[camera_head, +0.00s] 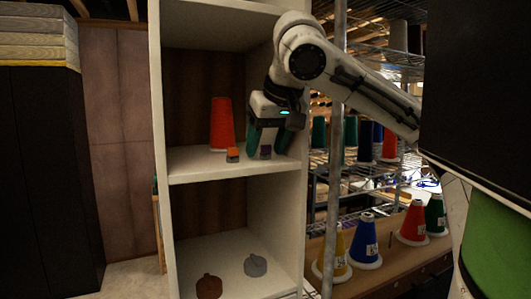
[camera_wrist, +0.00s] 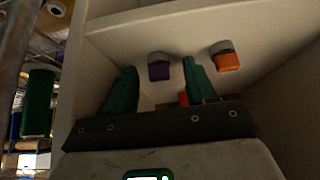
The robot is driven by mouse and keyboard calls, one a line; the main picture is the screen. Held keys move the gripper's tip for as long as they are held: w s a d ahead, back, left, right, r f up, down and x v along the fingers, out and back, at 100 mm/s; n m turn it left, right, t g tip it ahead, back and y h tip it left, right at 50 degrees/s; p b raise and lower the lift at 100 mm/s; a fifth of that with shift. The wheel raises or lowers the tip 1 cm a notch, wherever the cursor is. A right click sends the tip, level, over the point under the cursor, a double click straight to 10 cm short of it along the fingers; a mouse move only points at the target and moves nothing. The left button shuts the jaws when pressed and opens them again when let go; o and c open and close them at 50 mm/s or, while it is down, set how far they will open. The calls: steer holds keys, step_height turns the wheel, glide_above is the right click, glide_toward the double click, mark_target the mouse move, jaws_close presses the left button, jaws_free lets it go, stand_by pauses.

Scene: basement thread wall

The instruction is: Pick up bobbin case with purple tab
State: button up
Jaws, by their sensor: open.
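The bobbin case with the purple tab (camera_wrist: 159,70) has a grey rounded end and lies on the pale shelf in the wrist view. In the head view it is the small dark case (camera_head: 266,152) near the shelf's front edge. My gripper (camera_head: 267,149) is open, with its green fingers pointing down on either side of the case. In the wrist view my gripper (camera_wrist: 160,67) has its fingertips left and right of the purple tab, with a gap on both sides. I cannot tell how far the fingertips are above the shelf.
A bobbin case with an orange tab (camera_head: 232,155) lies left of the purple one in the head view. A red thread cone (camera_head: 221,124) stands behind it. A shelf side wall (camera_head: 292,190) and a metal post (camera_head: 335,150) are close on the right. The lower compartment holds two small objects.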

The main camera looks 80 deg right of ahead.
steer(key=shift+c, duration=0.4)
jaws_close()
steer(key=shift+r, duration=0.25)
